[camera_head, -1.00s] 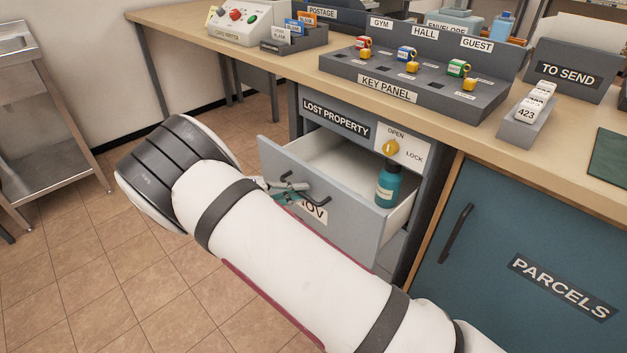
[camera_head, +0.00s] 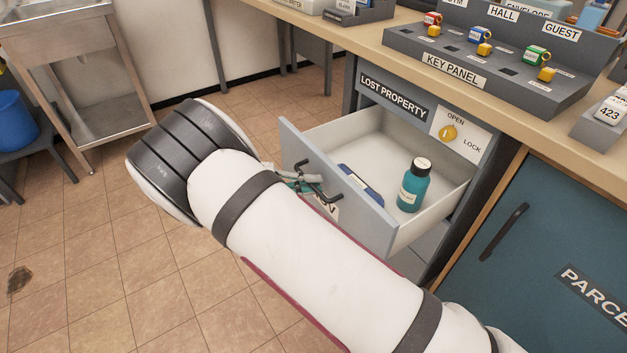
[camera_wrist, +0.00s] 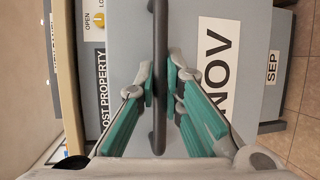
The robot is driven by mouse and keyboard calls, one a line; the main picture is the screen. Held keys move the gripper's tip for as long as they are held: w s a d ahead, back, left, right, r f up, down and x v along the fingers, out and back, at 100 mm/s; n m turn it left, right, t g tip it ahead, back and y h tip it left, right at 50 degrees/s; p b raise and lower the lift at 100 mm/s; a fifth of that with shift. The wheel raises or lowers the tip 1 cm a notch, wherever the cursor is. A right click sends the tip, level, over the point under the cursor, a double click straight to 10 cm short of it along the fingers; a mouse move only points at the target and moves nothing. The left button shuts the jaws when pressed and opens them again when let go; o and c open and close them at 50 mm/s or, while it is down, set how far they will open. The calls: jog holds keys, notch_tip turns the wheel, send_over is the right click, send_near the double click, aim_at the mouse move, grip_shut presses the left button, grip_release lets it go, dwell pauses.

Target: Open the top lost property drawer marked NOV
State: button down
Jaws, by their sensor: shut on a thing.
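The top drawer (camera_head: 372,219) under the LOST PROPERTY sign (camera_head: 394,97) is pulled well out of its cabinet. Its front carries a NOV label, clear in the wrist view (camera_wrist: 217,65) and mostly hidden by my arm in the head view. My gripper (camera_wrist: 161,88) is shut on the dark bar handle (camera_wrist: 159,45) of this drawer, its green-padded fingers on either side. Inside the drawer stand a teal bottle (camera_head: 412,188) with a dark cap and a blue flat item (camera_head: 361,184). The yellow lock knob (camera_head: 448,132) sits beside the OPEN and LOCK marks.
The blue PARCELS door (camera_head: 545,240) is to the right. The key panel (camera_head: 480,75) stands on the counter above. Tiled floor (camera_head: 90,250) at left is clear; a metal sink stand (camera_head: 75,70) is beyond.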

jog(key=c, duration=1.7)
grip_release()
jog(key=v, duration=1.2)
